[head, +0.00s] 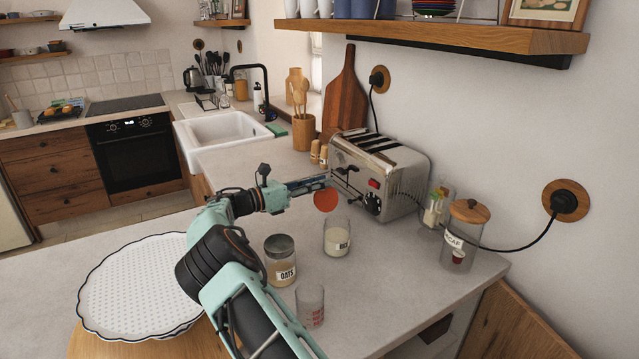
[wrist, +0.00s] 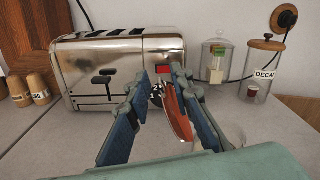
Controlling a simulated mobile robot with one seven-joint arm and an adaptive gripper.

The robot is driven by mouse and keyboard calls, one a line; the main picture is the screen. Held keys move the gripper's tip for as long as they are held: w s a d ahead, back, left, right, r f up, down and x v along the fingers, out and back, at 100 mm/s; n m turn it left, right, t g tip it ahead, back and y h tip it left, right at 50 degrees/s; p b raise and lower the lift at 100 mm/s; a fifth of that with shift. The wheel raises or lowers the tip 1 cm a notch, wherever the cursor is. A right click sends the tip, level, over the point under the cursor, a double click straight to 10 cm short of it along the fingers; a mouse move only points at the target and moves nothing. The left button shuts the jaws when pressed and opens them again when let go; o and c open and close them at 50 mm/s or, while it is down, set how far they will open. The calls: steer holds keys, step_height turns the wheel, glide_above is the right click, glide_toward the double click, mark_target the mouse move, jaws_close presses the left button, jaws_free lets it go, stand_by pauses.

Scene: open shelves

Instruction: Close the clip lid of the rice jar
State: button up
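The rice jar (head: 338,240) is a small clear glass jar with pale contents and a partly readable label, standing on the counter in front of the toaster. Its orange-red round lid (head: 326,200) stands up, tilted open, above the jar's rim. My gripper (head: 318,183) is at the upper left of the lid in the head view. In the wrist view my gripper (wrist: 163,88) has its two blue fingers apart, and the lid (wrist: 178,113) shows nearly edge-on between them, closer to the right finger. I cannot tell whether that finger touches it. The jar body is not clear in the wrist view.
The chrome toaster (head: 385,175) stands close behind the jar. An oats jar (head: 280,265) and an empty-looking glass (head: 310,305) stand nearby. The decaf jar (head: 463,235) is at the right. A large white tray (head: 135,285) lies at the left.

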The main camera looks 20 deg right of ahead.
jaws_close()
steer(key=shift+s+f, duration=0.1)
stand_by(0.3)
